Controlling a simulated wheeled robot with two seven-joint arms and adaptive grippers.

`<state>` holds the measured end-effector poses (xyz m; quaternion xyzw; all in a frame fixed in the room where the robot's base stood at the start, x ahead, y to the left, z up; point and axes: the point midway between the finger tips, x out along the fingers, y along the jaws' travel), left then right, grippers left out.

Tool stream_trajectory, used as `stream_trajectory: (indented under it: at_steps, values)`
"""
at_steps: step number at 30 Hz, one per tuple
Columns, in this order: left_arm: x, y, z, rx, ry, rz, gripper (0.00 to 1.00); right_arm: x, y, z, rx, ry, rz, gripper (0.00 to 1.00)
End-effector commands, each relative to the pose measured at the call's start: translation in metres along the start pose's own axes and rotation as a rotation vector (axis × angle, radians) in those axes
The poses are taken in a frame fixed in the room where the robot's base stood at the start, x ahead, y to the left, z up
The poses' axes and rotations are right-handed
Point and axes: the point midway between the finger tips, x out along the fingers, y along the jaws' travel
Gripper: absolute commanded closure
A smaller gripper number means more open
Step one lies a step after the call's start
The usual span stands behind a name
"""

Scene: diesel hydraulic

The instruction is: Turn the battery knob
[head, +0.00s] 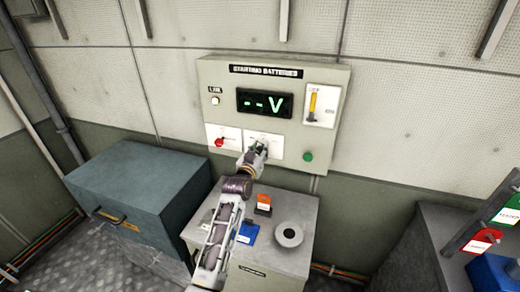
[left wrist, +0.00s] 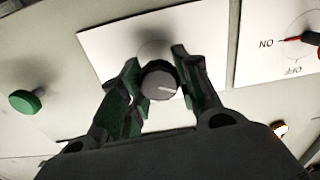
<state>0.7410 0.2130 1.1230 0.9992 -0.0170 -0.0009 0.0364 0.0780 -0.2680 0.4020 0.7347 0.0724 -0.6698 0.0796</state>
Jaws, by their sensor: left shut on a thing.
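The battery knob (left wrist: 159,83) is a round dark knob with a pale face and a white pointer line, on a white plate (left wrist: 115,42) of the starting batteries panel (head: 225,75). In the left wrist view the line points to the right. My left gripper (left wrist: 155,82) is shut on the knob, one finger on each side. In the head view my left gripper (head: 258,150) reaches the plate at the panel's lower middle and hides the knob. The display (head: 265,103) reads "--V". My right gripper is not in view.
A red switch (head: 219,142) marked ON and OFF sits left of the knob, and a green button (head: 308,157) sits right. A grey cabinet (head: 275,262) with a round disc (head: 289,235) stands below. A blue-grey box (head: 135,190) stands left.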

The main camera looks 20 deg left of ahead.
Motion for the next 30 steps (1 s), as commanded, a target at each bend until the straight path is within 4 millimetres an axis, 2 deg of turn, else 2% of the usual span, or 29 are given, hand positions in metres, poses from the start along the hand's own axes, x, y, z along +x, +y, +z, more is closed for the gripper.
stream_trajectory:
  at_steps: [11,12,17,26,30]
  values:
    - [0.000,0.000,0.001,-0.008,-0.002,0.000,0.92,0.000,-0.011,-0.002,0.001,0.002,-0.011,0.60]
    - [0.000,0.000,0.002,-0.008,-0.002,0.000,0.64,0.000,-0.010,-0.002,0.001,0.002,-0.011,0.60]
    - [0.000,0.000,0.001,-0.007,-0.001,0.000,0.45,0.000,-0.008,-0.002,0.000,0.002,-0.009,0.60]
    - [0.000,0.000,0.000,-0.006,0.000,0.000,0.45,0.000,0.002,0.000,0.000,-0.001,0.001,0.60]
    - [-0.002,0.000,0.000,-0.006,0.001,0.000,0.45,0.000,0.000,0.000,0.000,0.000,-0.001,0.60]
